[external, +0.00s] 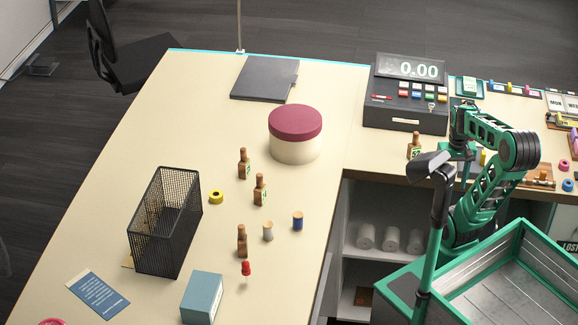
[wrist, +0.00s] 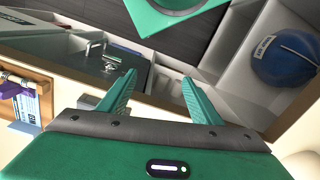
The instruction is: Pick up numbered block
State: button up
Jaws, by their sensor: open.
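Two at the middle carry green labels, one block (external: 243,163) behind the other (external: 260,190). A third (external: 242,240) stands nearer, with no readable label. Another labelled block (external: 414,146) stands by the register, near my arm; its number is too small to read surely. My gripper (wrist: 160,98) is open and empty in the wrist view, its green fingers apart above shelf compartments. No block shows there. In the external view I cannot make out its fingertips.
A cash register (external: 405,95), a round maroon-lidded box (external: 295,135), a black mesh basket (external: 165,222) and a teal box (external: 202,297) stand on the counter. Spools and a red pin lie near the blocks.

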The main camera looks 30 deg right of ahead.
notch_tip(320, 180, up, 14)
jog(key=f, duration=0.1)
jog(key=w+a+r+n, duration=0.35)
jog(key=w+a, duration=0.35)
jog(key=w, duration=0.5)
jog(key=w+a+r+n, duration=0.35)
jog(key=w+a, duration=0.45)
jog(key=w, duration=0.5)
jog(key=n, duration=0.8)
send_near(261, 179)
jog(key=shift+w+d+f, duration=0.1)
jog(key=shift+w+f, duration=0.45)
jog(key=shift+w, duration=0.05)
jog(key=f, duration=0.3)
jog(key=shift+d+f, duration=0.2)
jog(key=shift+f, duration=0.1)
notch_tip(261, 179, down, 6)
jog(key=shift+f, duration=0.25)
jog(key=shift+s+a+f, duration=0.1)
jog(key=shift+a+f, duration=0.05)
jog(key=shift+f, duration=1.15)
jog(key=shift+a+f, duration=0.2)
jog(key=shift+f, duration=1.15)
jog(key=c, duration=1.4)
